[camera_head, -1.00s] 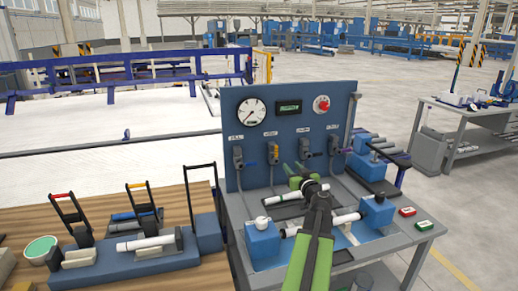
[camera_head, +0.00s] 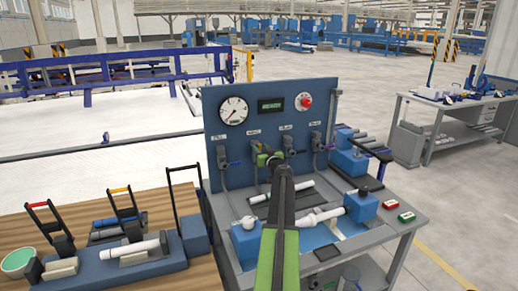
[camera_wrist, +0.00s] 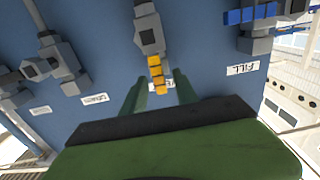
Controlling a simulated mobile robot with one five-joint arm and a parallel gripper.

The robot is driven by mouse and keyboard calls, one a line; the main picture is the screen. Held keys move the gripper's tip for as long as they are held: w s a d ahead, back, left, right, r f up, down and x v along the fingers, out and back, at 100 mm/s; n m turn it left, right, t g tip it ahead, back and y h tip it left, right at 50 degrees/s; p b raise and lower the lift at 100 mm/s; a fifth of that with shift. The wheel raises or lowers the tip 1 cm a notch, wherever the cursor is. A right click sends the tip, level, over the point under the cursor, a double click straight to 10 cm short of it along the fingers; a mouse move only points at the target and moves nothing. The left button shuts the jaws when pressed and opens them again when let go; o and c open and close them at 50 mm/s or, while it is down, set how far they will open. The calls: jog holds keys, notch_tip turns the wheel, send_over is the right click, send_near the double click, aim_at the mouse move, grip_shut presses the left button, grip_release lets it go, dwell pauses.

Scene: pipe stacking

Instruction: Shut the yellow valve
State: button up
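The yellow valve handle (camera_wrist: 157,75) shows in the wrist view as a short segmented lever on a grey valve body (camera_wrist: 149,32) on the blue panel. My gripper (camera_wrist: 159,80) is open, with one green finger on each side of the handle's lower part. Contact between fingers and handle cannot be told. In the head view my gripper (camera_head: 268,159) is at the panel's second valve from the left, and my arm and gripper largely hide the yellow handle.
The blue-handled valve (camera_wrist: 252,15) sits beside the yellow one, near the FILL label (camera_wrist: 242,69). Two more grey valves (camera_head: 289,146) are to the right in the head view. A white pipe (camera_head: 322,214) lies on the bench below; a gauge (camera_head: 233,110) is above.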

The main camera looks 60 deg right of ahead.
jog(key=shift+w+d, duration=0.4)
jog(key=shift+w, duration=0.1)
grip_shut()
dwell(1.2)
